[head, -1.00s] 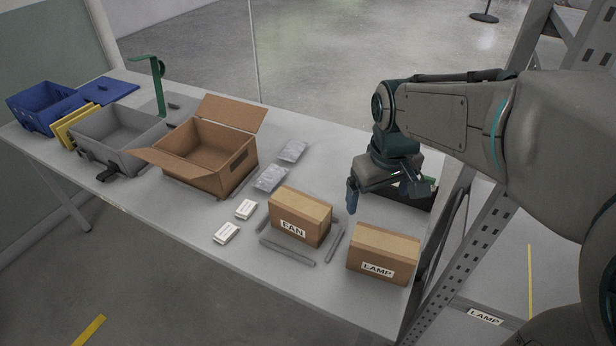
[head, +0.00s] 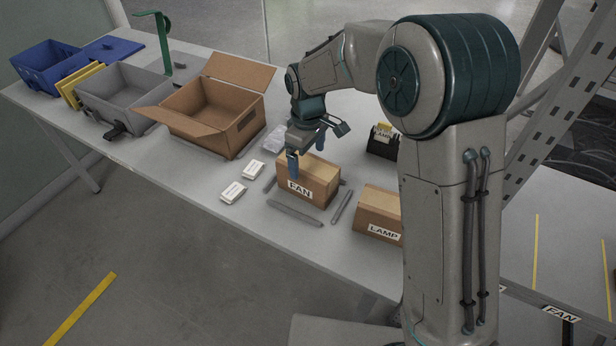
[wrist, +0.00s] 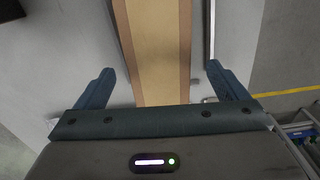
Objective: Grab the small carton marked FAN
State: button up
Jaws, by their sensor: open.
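The small brown carton marked FAN (head: 322,187) stands upright on the table, with its label facing the front. My gripper (head: 316,147) is open just above it, with one blue finger in front of the carton's upper left part and the other towards its back right. In the wrist view the carton's top (wrist: 157,45) with its lighter middle strip lies between the two open fingers (wrist: 160,70), with a gap on each side. Nothing is held. I cannot tell how far the fingertips are above the carton's top.
Grey bars (head: 295,212) lie around the carton. A LAMP carton (head: 377,213) stands to its right, and a dark box of cards (head: 382,146) behind. Two small white boxes (head: 233,192) lie left. An open brown box (head: 190,128) and grey bin (head: 130,105) stand further left.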

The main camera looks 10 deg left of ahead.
notch_tip(320, 180, down, 8)
jog(key=shift+r, duration=0.15)
dwell(0.3)
jog(key=shift+c, duration=0.3)
jog(key=shift+w, duration=0.1)
jog(key=c, duration=1.3)
